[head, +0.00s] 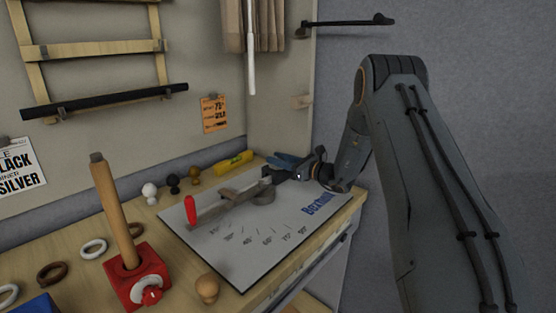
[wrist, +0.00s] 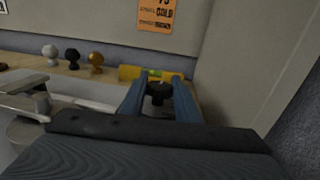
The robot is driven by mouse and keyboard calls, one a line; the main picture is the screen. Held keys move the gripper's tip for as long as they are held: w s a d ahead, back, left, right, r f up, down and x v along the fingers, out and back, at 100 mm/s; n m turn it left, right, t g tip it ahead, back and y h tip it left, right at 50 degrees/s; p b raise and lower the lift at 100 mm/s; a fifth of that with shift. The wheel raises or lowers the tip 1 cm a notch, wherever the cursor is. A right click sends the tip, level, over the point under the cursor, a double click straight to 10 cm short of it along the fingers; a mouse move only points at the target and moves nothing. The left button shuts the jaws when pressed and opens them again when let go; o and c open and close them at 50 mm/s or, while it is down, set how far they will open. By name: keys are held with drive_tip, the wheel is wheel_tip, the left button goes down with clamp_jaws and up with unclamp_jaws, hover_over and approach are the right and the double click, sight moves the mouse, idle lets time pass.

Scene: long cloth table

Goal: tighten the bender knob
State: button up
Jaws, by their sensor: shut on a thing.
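The grey metal bender (head: 235,205) with a red handle (head: 191,210) lies on a white angle-marked board (head: 245,258). Part of the bender shows at the left edge of the wrist view (wrist: 22,98). My gripper (head: 283,161) is at the back right of the board, beyond the bender's round end. In the wrist view its two blue fingers (wrist: 159,96) are on either side of the dark bender knob (wrist: 158,90) and shut on it. The knob cannot be made out in the head view, and its lower part is hidden in the wrist view.
A yellow level (head: 233,162) lies behind the board. Several small balls on stands, including a white one (head: 149,190), are at the back left. A red block with a wooden post (head: 116,215) and several rings stand front left. A wall panel is close behind my gripper.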

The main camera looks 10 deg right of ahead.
drive_tip(key=m+t+h, duration=0.2)
drive_tip(key=h, duration=0.1)
drive_tip(key=shift+a+m, duration=0.1)
drive_tip(key=shift+m, duration=0.2)
drive_tip(key=shift+m+t+h+b, duration=0.5)
drive_tip(key=shift+h, duration=0.3)
drive_tip(key=shift+f+m+h+b, duration=0.1)
drive_tip(key=shift+m+h+b, duration=0.2)
drive_tip(key=shift+h+b, duration=0.3)
drive_tip(key=m+t+h+b, duration=0.1)
drive_tip(key=b, duration=0.5)
drive_tip(key=shift+f+h+b, duration=0.1)
drive_tip(key=shift+h+b, duration=0.2)
drive_tip(key=shift+h, duration=0.1)
drive_tip(key=m+h+b, duration=0.1)
drive_tip(key=b, duration=0.5)
drive_tip(key=shift+h, duration=0.3)
drive_tip(key=shift+r, duration=0.2)
drive_tip(key=o, duration=1)
drive_tip(key=shift+o, duration=0.2)
drive_tip(key=shift+s, duration=0.1)
drive_tip(key=shift+s+d, duration=0.2)
drive_tip(key=shift+s, duration=1.05)
drive_tip(key=shift+s+d, duration=0.2)
drive_tip(key=shift+s, duration=1.1)
drive_tip(key=shift+s+d, duration=0.2)
drive_tip(key=shift+s, duration=1.05)
